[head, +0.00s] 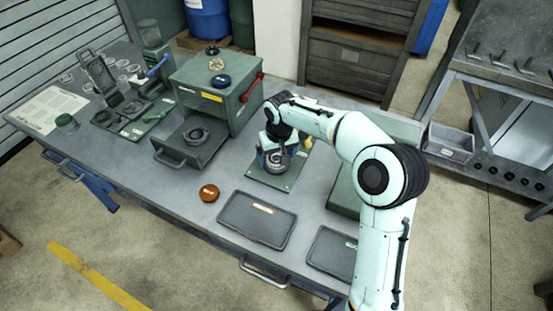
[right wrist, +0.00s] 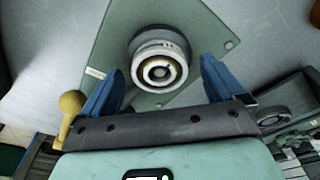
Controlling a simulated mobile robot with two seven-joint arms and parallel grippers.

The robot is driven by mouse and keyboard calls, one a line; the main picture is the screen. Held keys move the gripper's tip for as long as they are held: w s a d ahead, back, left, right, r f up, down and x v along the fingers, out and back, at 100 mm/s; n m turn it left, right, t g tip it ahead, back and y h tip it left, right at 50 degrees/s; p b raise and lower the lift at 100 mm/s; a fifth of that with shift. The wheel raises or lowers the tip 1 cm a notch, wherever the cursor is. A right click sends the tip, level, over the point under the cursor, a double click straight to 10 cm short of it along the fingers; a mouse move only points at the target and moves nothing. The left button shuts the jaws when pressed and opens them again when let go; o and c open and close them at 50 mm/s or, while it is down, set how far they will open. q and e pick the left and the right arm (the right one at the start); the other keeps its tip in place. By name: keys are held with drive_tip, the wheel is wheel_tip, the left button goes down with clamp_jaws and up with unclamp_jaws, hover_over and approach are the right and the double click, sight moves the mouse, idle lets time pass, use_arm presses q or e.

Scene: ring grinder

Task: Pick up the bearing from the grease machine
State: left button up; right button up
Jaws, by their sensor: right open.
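A round bearing (right wrist: 158,71) with concentric pale and dark rings sits on a round grey holder on a green plate (right wrist: 190,25). I take this stand for the grease machine; in the head view its green plate (head: 268,181) lies on the table, with the bearing (head: 276,161) partly hidden by my gripper. My right gripper (head: 277,150) is above it. In the right wrist view its blue fingers (right wrist: 163,82) are open, one on each side of the bearing, with gaps showing. My left gripper is not in view.
A green box machine (head: 215,85) with a red handle and a drawer holding a dark ring stands left. An orange-brown disc (head: 209,192) and dark trays (head: 257,220) (head: 333,252) lie near the front edge. A yellow-knobbed lever (right wrist: 72,103) is close to the left finger.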

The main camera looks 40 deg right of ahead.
drive_tip(key=c, duration=1.3)
